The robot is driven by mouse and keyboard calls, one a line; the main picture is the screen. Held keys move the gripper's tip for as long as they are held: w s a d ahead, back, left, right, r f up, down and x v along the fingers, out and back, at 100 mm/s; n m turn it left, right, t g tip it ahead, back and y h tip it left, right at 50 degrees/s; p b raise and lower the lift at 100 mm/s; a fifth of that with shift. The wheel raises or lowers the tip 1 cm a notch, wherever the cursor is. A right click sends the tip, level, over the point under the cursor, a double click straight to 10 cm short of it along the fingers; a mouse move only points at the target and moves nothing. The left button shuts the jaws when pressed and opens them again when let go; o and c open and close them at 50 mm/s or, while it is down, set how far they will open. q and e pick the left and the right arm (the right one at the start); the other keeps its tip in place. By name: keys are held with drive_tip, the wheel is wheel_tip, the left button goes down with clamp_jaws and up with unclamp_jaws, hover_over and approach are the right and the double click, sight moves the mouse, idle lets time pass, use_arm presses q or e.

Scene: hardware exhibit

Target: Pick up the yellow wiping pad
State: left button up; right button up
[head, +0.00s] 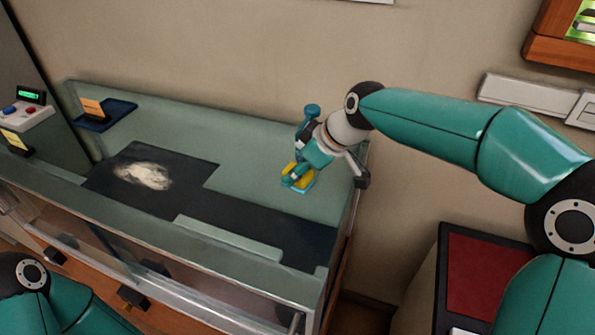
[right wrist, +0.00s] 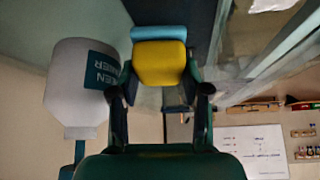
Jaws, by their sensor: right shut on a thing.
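The yellow wiping pad (head: 304,183) is at the right end of the glass-walled case, partly hidden by my right gripper (head: 298,175). In the right wrist view the pad (right wrist: 160,62) sits between the two fingers, which are shut on it. A light blue piece (right wrist: 158,33) shows right beyond the yellow; I cannot tell whether it is part of the pad. Whether the pad touches the surface below is unclear. My left gripper is out of view; only part of my left arm shows at the lower left.
A white cleaner bottle (right wrist: 80,85) stands close beside the right gripper. The case (head: 240,145) has a raised glass front rail (head: 180,262). Inside lie a dark panel with a whitish smudge (head: 143,175) and a blue tray (head: 105,114) with an orange card.

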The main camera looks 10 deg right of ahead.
sight(288, 166)
drive_tip(key=shift+r, duration=0.6)
wheel_tip(288, 166, up, 2)
drive_tip(key=shift+r+b, duration=0.1)
drive_tip(key=shift+b, duration=0.2)
drive_tip(key=s+d+b, duration=0.5)
drive_tip(key=s+d, duration=0.7)
drive_tip(key=shift+s+d, duration=0.35)
drive_tip(key=o, duration=0.5)
drive_tip(key=c, duration=0.4)
drive_tip(key=shift+c, duration=0.2)
